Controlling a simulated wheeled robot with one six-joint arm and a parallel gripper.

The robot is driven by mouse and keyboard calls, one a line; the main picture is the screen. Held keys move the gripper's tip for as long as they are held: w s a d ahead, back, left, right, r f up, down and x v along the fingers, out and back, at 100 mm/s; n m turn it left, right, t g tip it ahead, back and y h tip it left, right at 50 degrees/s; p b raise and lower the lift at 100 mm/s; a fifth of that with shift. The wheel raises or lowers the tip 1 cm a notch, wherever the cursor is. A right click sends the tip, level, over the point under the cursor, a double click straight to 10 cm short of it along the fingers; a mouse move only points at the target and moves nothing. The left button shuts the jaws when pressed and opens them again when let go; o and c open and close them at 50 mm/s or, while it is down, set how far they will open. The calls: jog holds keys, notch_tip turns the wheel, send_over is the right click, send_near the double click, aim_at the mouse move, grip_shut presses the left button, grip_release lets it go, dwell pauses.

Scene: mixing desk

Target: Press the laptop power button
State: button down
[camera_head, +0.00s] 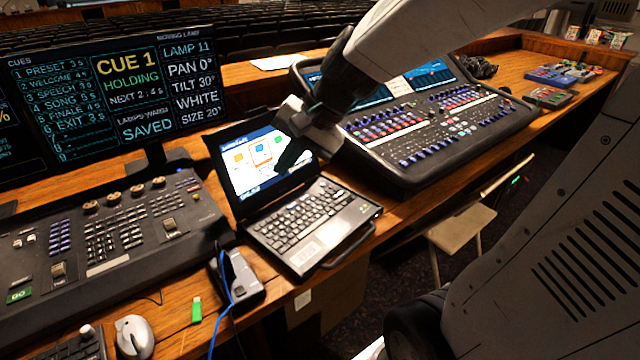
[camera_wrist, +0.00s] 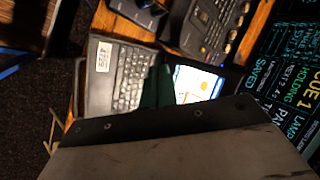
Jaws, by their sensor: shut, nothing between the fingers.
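The laptop (camera_head: 320,228) stands open on the wooden desk, its screen lit with coloured icons. In the wrist view the laptop (camera_wrist: 103,87) lies sideways, keyboard left and screen right. My gripper (camera_head: 288,158) is shut and empty, with dark fingers pointing down in front of the laptop screen and above the back of the keyboard. In the wrist view the gripper (camera_wrist: 156,84) covers the strip between keyboard and screen. I cannot tell whether the fingers touch the laptop. I cannot make out the power button in either view.
A lighting console (camera_head: 110,235) and a cue monitor (camera_head: 110,95) stand left of the laptop. A large mixing desk (camera_head: 440,125) stands close on its right. A grey device (camera_head: 240,275) with a blue cable, a green stick (camera_head: 196,310) and a mouse (camera_head: 133,336) lie in front.

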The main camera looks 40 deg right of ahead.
jog(key=w+d+f+m+t, duration=0.3)
jog(key=w+d+m, duration=0.35)
jog(key=w, duration=0.25)
jog(key=m+t+h, duration=0.2)
jog(key=m+h, duration=0.1)
jog(key=m, duration=0.6)
send_over(323, 184)
jog(key=s, duration=0.1)
notch_tip(323, 184, down, 8)
jog(key=shift+d, duration=0.15)
jog(key=shift+f, duration=4.4)
jog(key=shift+f, duration=0.45)
